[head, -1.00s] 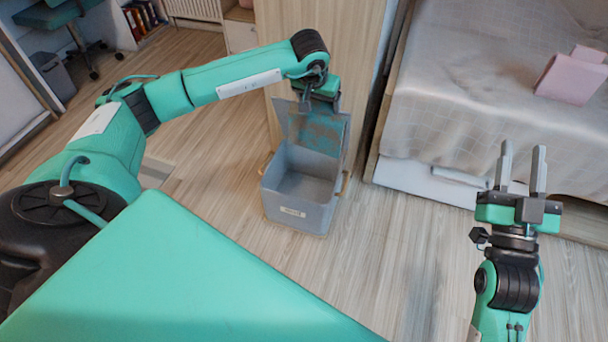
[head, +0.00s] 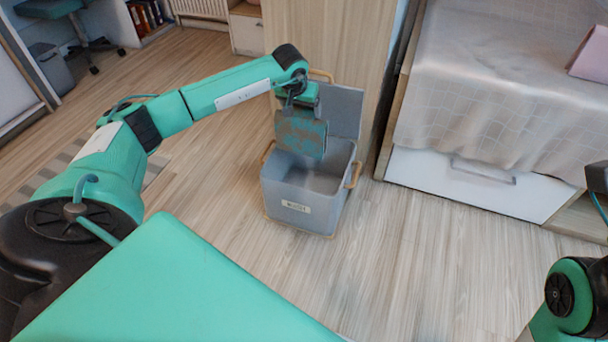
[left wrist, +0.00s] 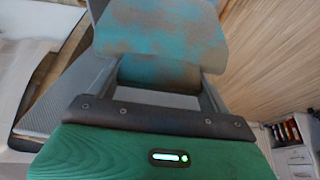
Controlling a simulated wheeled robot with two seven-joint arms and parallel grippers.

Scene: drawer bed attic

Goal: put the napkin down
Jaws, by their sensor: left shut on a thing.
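The napkin (head: 302,134) is a thin teal cloth with brown stains. It hangs from my left gripper (head: 300,112), above the open top of a grey laundry bin (head: 300,221). My left gripper is shut on the napkin; its fingers (left wrist: 160,88) and the napkin (left wrist: 165,30) also show in the left wrist view. The bin's lid (head: 345,110) stands raised behind the napkin. The napkin hides part of the bin's opening, and I cannot tell whether it touches the rim. My right arm (head: 572,295) is at the right edge, with its gripper fingers out of view.
A wooden cabinet (head: 310,30) stands behind the bin. The bed with a white drawer (head: 470,180) is to the right, with a pink object (head: 592,52) on it. The wooden floor (head: 400,270) in front of the bin is clear.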

